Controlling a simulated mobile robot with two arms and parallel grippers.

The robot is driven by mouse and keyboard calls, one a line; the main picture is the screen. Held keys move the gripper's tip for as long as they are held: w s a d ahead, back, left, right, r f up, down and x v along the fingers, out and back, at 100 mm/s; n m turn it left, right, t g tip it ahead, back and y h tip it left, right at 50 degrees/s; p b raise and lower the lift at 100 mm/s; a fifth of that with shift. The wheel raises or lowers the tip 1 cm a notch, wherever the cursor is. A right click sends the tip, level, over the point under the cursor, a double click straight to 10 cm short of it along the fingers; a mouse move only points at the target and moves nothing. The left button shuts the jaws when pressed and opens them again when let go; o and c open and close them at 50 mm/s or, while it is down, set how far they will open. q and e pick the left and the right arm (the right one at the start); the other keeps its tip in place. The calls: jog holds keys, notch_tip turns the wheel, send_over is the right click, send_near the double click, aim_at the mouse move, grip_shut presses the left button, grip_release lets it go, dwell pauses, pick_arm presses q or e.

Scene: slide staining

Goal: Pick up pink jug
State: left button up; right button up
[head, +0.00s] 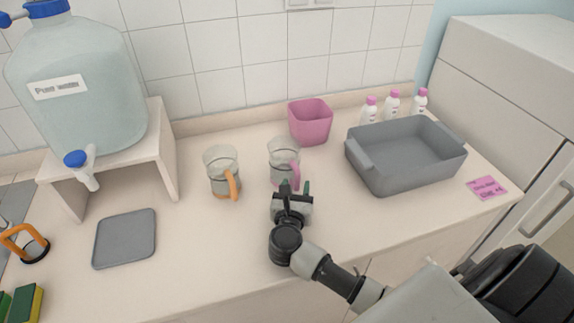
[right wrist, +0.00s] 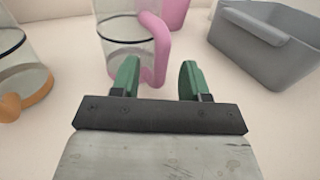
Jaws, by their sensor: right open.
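The pink jug (head: 283,158) is a clear jug with a pink handle, standing upright on the counter in the middle of the head view. In the right wrist view the jug (right wrist: 120,45) stands just ahead, its pink handle on its right side. My right gripper (head: 295,188) is open, with its green fingertips pointing at the jug from the front. In the right wrist view the open fingers (right wrist: 157,75) are empty, and the lower part of the handle shows between them. I cannot tell whether they touch it. My left gripper is not in view.
A similar jug with an orange handle (head: 221,172) stands left of the pink one. A pink bin (head: 310,122) is behind, and a grey tub (head: 388,178) stands to the right. A water container (head: 75,110) is on a stand at left. A grey mat (head: 124,238) lies front left.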

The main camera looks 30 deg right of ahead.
aim_at(288, 168)
jog(key=shift+x, duration=1.15)
jog(key=shift+w+d, duration=0.2)
jog(key=shift+d, duration=0.05)
jog(key=shift+s+a, duration=0.1)
jog(key=shift+c, duration=0.7)
grip_shut()
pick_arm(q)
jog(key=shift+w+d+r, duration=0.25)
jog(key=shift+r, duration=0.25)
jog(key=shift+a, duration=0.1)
pick_arm(e)
jog(key=shift+r, duration=0.1)
